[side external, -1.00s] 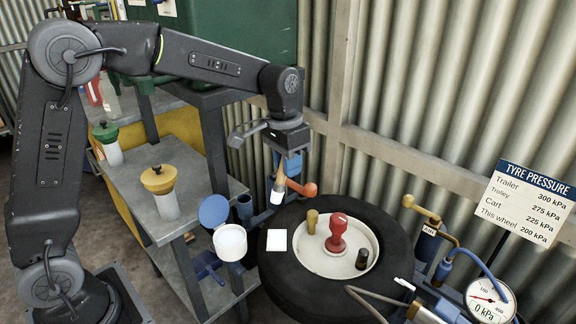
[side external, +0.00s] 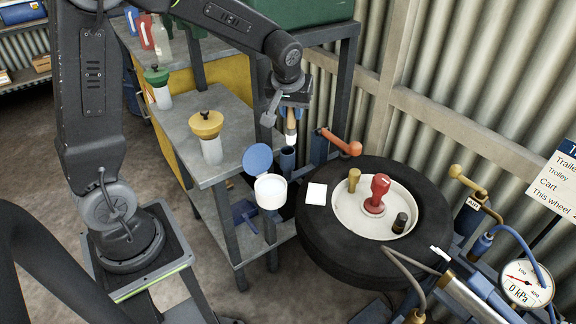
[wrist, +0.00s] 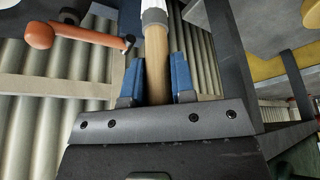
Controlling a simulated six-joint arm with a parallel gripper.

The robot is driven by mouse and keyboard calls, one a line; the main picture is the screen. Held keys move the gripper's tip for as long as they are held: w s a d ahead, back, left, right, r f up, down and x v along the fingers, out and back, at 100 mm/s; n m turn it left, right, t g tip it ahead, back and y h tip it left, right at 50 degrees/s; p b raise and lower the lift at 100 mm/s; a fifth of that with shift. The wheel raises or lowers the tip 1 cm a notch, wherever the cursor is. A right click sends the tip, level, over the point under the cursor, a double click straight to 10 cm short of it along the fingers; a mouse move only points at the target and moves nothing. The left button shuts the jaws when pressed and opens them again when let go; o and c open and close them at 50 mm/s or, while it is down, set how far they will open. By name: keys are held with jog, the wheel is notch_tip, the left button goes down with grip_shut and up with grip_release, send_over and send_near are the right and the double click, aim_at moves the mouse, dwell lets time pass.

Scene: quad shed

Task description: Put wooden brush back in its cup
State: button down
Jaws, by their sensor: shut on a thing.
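The wooden brush (side external: 291,128) hangs from my gripper (side external: 291,110), handle up and white end down, close to upright. In the wrist view the blue fingers of my gripper (wrist: 157,80) are shut on the brush's wooden handle (wrist: 157,60). Its white end runs out of the top of that view. A small blue cup (side external: 287,160) stands right below the brush at the shelf's right end, behind the white pot. The brush's white end shows just above the cup's rim; I cannot tell whether it has entered.
The white pot (side external: 270,192) has its blue lid (side external: 257,158) open. An orange-ended lever (side external: 345,144) sits just right of the brush. A tyre (side external: 335,245) lies at the right. Yellow-topped (side external: 208,140) and green-topped (side external: 158,88) bottles stand on the grey shelf at left.

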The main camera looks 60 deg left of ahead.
aim_at(288, 137)
jog(key=shift+s+a+f+n, duration=0.2)
jog(key=shift+a+f+n, duration=0.15)
jog(key=shift+a, duration=0.2)
jog(key=shift+y, duration=0.3)
jog(key=shift+f, duration=3.75)
jog(key=shift+f, duration=0.15)
jog(key=c, duration=1)
grip_release()
jog(key=shift+o, duration=0.2)
